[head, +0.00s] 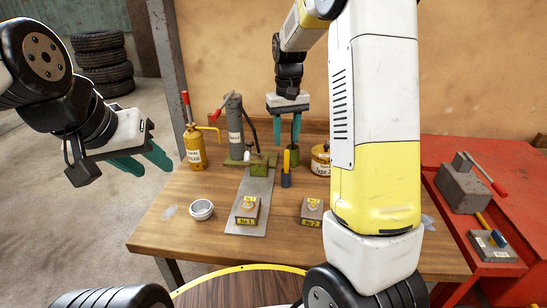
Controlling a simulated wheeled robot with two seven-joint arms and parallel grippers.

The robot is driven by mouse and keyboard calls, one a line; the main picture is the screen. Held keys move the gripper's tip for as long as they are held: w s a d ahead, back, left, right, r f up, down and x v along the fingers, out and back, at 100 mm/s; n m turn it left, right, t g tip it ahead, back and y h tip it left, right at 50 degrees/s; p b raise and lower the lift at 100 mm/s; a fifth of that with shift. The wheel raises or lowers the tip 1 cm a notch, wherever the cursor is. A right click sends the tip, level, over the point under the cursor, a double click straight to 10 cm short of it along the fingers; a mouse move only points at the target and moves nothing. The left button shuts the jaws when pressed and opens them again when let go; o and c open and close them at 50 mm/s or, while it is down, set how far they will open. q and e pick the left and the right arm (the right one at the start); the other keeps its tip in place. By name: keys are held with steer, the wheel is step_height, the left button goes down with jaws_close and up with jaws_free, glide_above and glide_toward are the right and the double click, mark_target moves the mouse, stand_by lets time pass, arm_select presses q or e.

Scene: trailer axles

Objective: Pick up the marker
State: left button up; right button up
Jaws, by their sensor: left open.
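A slim upright yellow item with a dark blue-grey lower part, which looks like the marker (286,160), stands on the wooden table right of the middle. I cannot tell whether the dark part is its own body or a holder. My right gripper (285,142) hangs above and just behind it, teal fingers pointing down and apart, with nothing seen between them. My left gripper (150,163) is open and empty at the left, off the table's left edge, its teal fingers pointing right.
The wooden table (175,235) holds a yellow oil can (194,148), a grey bottle jack (235,125), a metal plate (246,222), a small bowl (201,210), and labelled blocks (246,211) and (312,211). A red bench (450,150) is at right.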

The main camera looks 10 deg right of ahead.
mark_target(287, 150)
steer(key=f, duration=0.6)
steer(key=shift+s+f, duration=0.3)
steer(key=shift+s, duration=0.05)
jaws_close()
